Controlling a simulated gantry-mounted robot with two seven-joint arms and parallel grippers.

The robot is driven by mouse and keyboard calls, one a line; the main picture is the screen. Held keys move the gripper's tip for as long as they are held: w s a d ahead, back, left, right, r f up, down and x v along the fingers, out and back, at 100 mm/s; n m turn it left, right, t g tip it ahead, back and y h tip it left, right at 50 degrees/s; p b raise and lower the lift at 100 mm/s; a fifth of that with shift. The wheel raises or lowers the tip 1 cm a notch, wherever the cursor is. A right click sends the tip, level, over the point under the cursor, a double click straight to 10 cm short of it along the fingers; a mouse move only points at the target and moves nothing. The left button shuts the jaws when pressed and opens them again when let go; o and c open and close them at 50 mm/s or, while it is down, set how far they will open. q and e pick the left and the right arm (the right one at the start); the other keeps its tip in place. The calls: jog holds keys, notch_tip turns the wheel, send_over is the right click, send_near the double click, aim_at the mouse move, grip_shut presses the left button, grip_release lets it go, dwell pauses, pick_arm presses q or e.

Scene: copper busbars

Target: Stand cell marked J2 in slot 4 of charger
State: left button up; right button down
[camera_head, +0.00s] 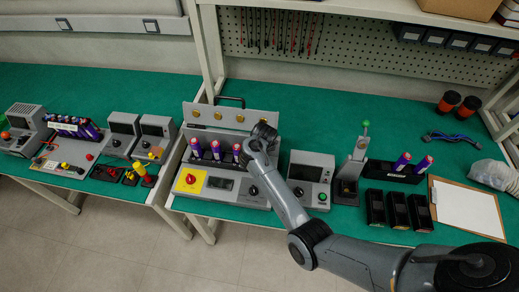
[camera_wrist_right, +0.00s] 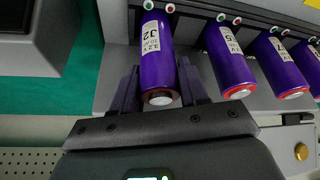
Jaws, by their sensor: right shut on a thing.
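The purple cell marked J2 (camera_wrist_right: 158,55) is between the fingers of my right gripper (camera_wrist_right: 160,88) in the right wrist view, which is shut on it. It stands in line with the other cells at the end slot of the charger (camera_head: 222,186); I cannot tell whether its far end is fully seated. Three purple cells stand in the charger's other slots: left (camera_head: 195,148), middle (camera_head: 215,150) and right (camera_head: 236,152). In the head view my right gripper (camera_head: 258,146) is over the charger's right end and hides J2. My left gripper is not in view.
The charger's raised lid (camera_head: 226,116) with gold discs stands behind the cells. A grey meter box (camera_head: 311,172) is close on the right. A black rack (camera_head: 395,172) holds two purple cells, with black bins (camera_head: 397,208) in front. Green bench is clear behind.

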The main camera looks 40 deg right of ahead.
jog(key=shift+f, duration=0.15)
jog(key=shift+f, duration=0.2)
dwell(0.5)
jog(key=c, duration=0.5)
grip_release()
jog(key=shift+c, duration=0.2)
jog(key=shift+o, duration=0.2)
jog(key=shift+f, duration=0.1)
notch_tip(320, 180, up, 6)
jog(key=p, duration=0.8)
